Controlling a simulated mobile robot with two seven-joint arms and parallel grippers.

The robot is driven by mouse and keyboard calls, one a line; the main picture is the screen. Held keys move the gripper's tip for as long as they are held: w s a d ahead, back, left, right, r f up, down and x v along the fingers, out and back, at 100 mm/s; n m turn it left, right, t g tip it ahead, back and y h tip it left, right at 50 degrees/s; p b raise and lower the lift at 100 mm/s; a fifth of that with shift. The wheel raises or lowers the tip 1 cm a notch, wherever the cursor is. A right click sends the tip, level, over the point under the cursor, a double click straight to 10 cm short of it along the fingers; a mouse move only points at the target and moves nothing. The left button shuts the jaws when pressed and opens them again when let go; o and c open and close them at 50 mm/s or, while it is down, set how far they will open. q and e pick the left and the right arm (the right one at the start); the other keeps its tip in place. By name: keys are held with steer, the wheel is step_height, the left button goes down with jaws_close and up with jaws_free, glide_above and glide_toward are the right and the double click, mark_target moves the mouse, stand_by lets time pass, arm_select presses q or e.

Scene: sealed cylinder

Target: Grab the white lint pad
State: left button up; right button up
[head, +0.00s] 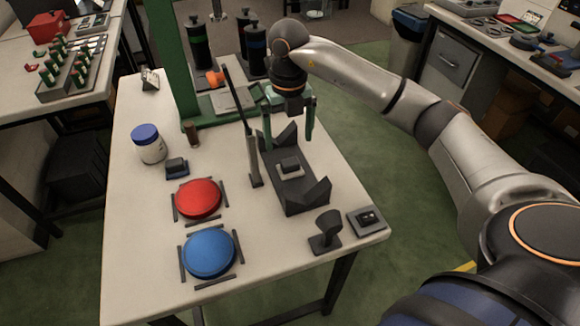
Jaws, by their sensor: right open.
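A small pale pad (291,174), which looks like the white lint pad, lies in the dark cradle (304,200) on the table, with a small dark block (290,163) on top of it. My right gripper (289,130) points down over the far part of the cradle, beyond the pad. Its two green fingers are spread apart with nothing seen between them. I cannot tell exactly how high the fingertips are. My left gripper is not in view.
A thin upright post (247,135) stands just left of the cradle. A red disc (198,199), a blue disc (209,252) and a blue-lidded white jar (149,144) are further left. A dark stand (326,231) is in front. A green frame (177,60) rises behind.

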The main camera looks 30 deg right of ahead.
mark_target(290, 162)
step_height(290, 162, down, 9)
steer(key=shift+r, duration=0.2)
steer(key=shift+d, duration=0.1)
steer(key=c, duration=1.3)
steer(key=shift+r, duration=0.1)
